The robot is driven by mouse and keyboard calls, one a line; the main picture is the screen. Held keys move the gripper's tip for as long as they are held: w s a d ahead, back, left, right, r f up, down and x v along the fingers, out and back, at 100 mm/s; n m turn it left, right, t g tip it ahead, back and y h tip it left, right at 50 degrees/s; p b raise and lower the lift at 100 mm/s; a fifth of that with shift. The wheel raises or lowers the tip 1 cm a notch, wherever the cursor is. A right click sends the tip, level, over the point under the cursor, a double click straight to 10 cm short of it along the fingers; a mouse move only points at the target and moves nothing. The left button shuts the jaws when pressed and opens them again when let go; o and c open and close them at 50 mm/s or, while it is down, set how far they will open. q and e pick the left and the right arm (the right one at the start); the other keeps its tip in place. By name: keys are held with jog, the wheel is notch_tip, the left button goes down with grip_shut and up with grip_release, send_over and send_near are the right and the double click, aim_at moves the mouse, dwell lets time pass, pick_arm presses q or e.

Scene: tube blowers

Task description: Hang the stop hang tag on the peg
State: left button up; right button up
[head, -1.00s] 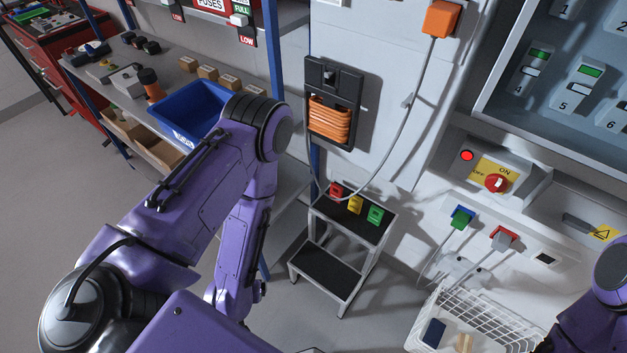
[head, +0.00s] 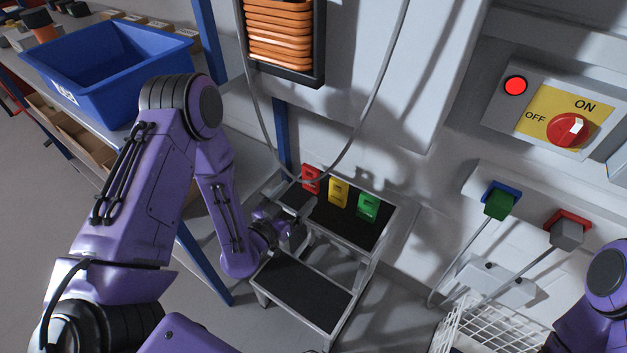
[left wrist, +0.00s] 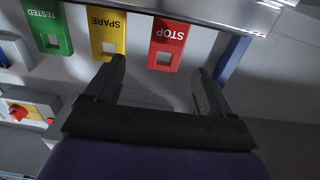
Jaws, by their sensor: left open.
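The red stop tag (head: 312,179), lettered STOP in the left wrist view (left wrist: 168,42), is at the left end of a row on the top step of a small stool (head: 360,232). The yellow SPARE tag (head: 339,192) and green TESTED tag (head: 368,207) are to its right. My left gripper (head: 298,212) is just in front of the red tag. In the left wrist view its open, empty fingers (left wrist: 158,85) point toward the red tag, with a gap between. I cannot make out the peg. My right gripper is out of view.
A grey cable (head: 352,140) loops down just behind the tags from the orange cable reel (head: 280,35). A blue bin (head: 125,85) sits on the shelf at left. A switch panel (head: 545,115), plugs and a white wire basket (head: 480,330) are at right.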

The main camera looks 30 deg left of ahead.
aim_at(309, 178)
pick_arm(q)
jog(key=w, duration=0.5)
jog(key=shift+w+a+f, duration=0.1)
jog(key=shift+w+f, duration=0.05)
jog(key=shift+w, duration=0.45)
jog(key=c, duration=1.1)
